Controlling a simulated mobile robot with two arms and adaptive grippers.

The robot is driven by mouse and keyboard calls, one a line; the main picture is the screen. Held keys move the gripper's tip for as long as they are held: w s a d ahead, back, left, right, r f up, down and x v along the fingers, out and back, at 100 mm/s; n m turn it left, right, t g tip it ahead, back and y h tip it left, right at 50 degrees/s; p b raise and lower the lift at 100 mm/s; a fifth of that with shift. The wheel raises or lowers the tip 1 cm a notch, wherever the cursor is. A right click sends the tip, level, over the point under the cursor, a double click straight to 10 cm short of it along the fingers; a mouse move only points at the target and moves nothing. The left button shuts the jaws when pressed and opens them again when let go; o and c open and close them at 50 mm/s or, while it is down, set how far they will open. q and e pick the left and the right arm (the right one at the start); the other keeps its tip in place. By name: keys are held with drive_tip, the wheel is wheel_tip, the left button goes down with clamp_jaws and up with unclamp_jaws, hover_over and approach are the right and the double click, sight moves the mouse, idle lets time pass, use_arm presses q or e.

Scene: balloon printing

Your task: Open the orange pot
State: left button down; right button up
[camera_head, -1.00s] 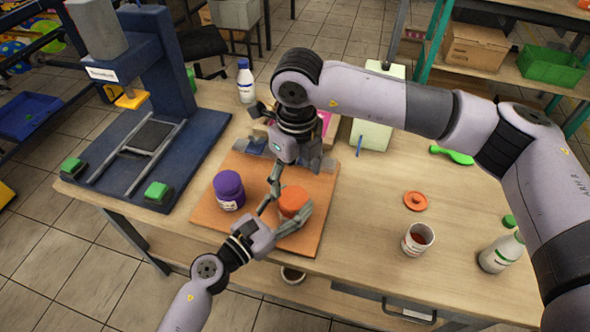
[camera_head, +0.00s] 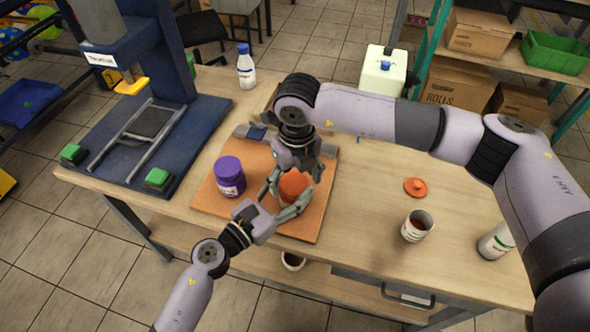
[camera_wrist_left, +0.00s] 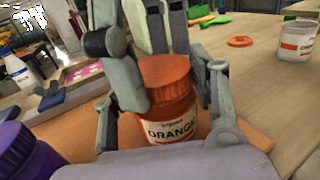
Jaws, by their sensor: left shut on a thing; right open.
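The orange pot (camera_head: 293,186) stands upright on the brown board (camera_head: 232,226), with its orange screw lid (camera_wrist_left: 165,72) on. The left wrist view shows its "ORANGE" label (camera_wrist_left: 172,130). My left gripper (camera_head: 286,207) reaches in from the front and is shut around the pot's body; its fingers flank the jar in the left wrist view. My right gripper (camera_head: 294,172) points down right over the pot, open, with its fingers around the lid area. Whether they touch the lid cannot be told.
A purple pot (camera_head: 229,177) stands on the board left of the orange one. The blue press (camera_head: 140,150) fills the table's left. A white bottle (camera_head: 246,68) stands behind. A loose orange lid (camera_head: 415,187), an open cup (camera_head: 416,226) and another bottle (camera_head: 496,242) are at the right.

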drive_tip(key=c, duration=1.2)
drive_tip(key=n, duration=1)
drive_tip(key=shift+s+a, duration=0.25)
drive_tip(key=shift+a, duration=0.1)
drive_tip(key=o, duration=1.1)
drive_tip(key=shift+o, duration=0.9)
drive_tip(key=shift+w+d, duration=0.15)
drive_tip(key=shift+d, duration=0.05)
drive_tip(key=shift+d, duration=0.1)
